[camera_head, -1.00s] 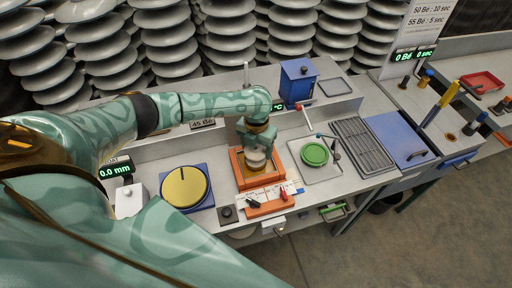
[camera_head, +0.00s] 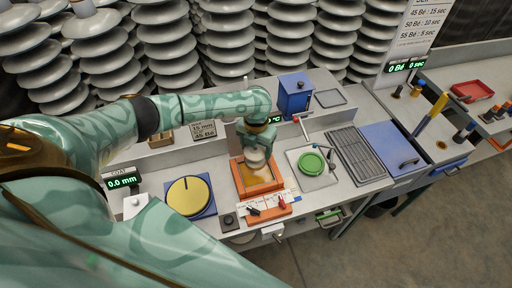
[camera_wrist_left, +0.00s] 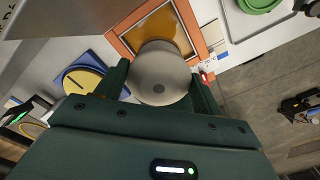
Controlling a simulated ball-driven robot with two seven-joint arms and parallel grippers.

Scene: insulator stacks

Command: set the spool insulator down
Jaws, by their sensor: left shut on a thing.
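The spool insulator (camera_head: 256,160) is a pale, rounded piece. My left gripper (camera_head: 255,148) is shut on it and holds it over the orange-framed tray (camera_head: 265,188), which has an amber-brown inside. In the left wrist view the spool insulator (camera_wrist_left: 160,75) sits between the two dark fingers, and the tray's orange frame (camera_wrist_left: 122,43) shows behind it. I cannot tell whether its underside touches the tray floor. My right gripper is not in view.
A yellow disc (camera_head: 187,196) on a blue base stands left of the tray. A green round dish (camera_head: 311,163) and a grey rack (camera_head: 357,155) are to the right. A blue box (camera_head: 295,94) stands behind. A ruled strip with an orange block (camera_head: 268,208) lies in front.

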